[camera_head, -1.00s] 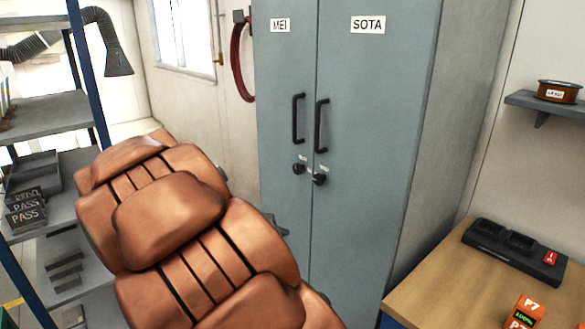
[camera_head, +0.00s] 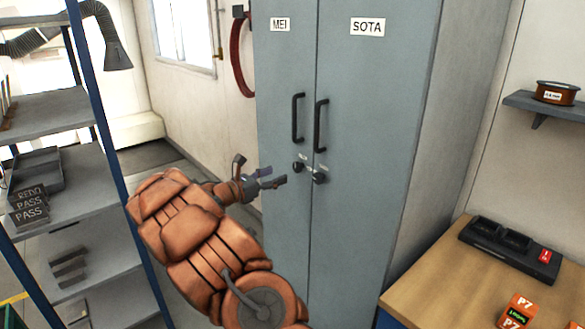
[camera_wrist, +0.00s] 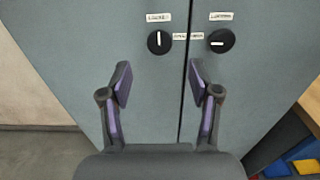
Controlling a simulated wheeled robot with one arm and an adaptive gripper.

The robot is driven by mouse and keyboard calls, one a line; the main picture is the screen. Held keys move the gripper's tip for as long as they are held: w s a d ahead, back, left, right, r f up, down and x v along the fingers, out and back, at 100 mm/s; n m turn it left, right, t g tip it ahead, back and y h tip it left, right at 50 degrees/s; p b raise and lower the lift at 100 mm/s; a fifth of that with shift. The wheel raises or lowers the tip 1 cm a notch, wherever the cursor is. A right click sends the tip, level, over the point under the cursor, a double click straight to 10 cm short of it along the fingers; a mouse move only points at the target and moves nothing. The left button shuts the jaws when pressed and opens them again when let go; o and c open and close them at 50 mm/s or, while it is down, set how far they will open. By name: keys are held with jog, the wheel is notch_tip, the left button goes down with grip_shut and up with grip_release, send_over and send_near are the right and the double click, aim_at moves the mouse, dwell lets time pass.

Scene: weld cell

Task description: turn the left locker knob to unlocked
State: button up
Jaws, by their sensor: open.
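The grey locker (camera_head: 382,95) has two tall doors marked MEI and SOTA. The left knob (camera_wrist: 159,42) is round and black, with its white line upright under a small label; it also shows in the head view (camera_head: 298,167). The right knob (camera_wrist: 220,41) has its white line lying level; in the head view it sits on the SOTA door (camera_head: 320,177). My gripper (camera_wrist: 159,68) is open and empty, its fingers pointing at the locker. In the wrist view the left knob lies just above the gap between the fingertips. The gripper appears apart from the knob.
Two black door handles (camera_head: 298,118) stand above the knobs. A shelf rack (camera_head: 75,190) with trays is at left. A wooden bench (camera_head: 425,295) with a black charger-like box (camera_head: 510,248) is at right. A red hose (camera_head: 238,55) hangs on the wall left of the locker.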

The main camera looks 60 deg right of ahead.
aim_at(296, 167)
jog(key=p+x, duration=0.2)
jog(key=x, duration=0.4)
jog(key=shift+d, duration=0.2)
jog(key=shift+s+d, duration=0.15)
jog(key=shift+d, duration=0.45)
jog(key=shift+c, duration=0.3)
jog(key=c, duration=1.1)
jog(key=shift+o, duration=0.2)
jog(key=shift+f, duration=0.1)
